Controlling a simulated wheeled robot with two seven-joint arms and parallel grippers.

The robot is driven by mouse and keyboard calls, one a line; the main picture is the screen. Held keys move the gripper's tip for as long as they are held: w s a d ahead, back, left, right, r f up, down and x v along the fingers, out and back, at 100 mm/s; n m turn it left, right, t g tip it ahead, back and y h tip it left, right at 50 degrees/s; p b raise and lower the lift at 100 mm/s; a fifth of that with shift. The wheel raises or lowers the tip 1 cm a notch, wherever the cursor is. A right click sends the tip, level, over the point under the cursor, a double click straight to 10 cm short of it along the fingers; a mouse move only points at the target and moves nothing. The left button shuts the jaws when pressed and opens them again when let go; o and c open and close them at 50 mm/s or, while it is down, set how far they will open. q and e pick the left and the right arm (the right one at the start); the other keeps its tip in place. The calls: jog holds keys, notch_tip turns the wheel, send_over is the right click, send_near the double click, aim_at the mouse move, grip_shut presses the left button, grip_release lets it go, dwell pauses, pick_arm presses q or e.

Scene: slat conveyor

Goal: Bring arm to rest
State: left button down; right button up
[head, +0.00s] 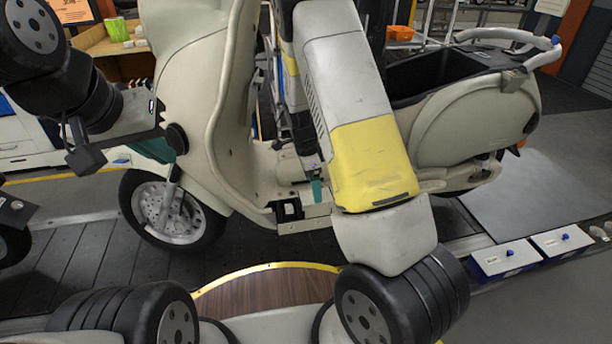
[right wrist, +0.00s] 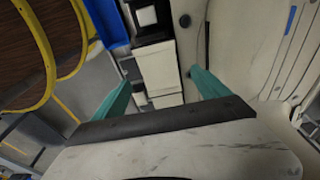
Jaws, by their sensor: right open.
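My left gripper (head: 158,146) is at the left of the head view, beside the scooter's front. One teal finger shows below its dark bracket, and its opening is hidden. My right arm crosses the middle of the head view, in front of the scooter. My right gripper (right wrist: 160,80) is open, its two teal fingers spread apart. A white block with a dark square recess (right wrist: 150,50) shows between and beyond the fingers, and nothing is clearly held. In the head view, a teal finger of the right gripper shows by the scooter's footboard.
A cream scooter (head: 195,95) stands upright on the dark slat conveyor (head: 90,250), close to both grippers. A round wooden surface with a yellow rim (head: 265,289) lies in front of it. Blue bins with white lids (head: 505,258) stand at right. Grey floor (head: 570,130) is clear behind.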

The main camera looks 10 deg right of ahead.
jog(key=shift+s+a+r, duration=0.1)
jog(key=shift+r, duration=0.8)
jog(key=s+r+n+t+y, duration=0.1)
jog(key=s+r+n, duration=0.2)
jog(key=r, duration=0.4)
jog(key=s+a+r+n+t+y, duration=0.1)
jog(key=s+r+n, duration=0.15)
jog(key=r, duration=0.35)
jog(key=s+r+n+t+y, duration=0.1)
jog(key=s+r+n, duration=0.2)
jog(key=r, duration=0.4)
jog(key=s+r+n+t, duration=0.1)
jog(key=s+r+n, duration=0.4)
jog(key=s, duration=0.2)
jog(key=s+r+n+t+y, duration=0.1)
jog(key=s+r+n, duration=0.3)
jog(key=s, duration=0.4)
jog(key=shift+s+r+n+t, duration=0.25)
jog(key=shift+r+n+t, duration=0.1)
jog(key=shift+r+t, duration=0.2)
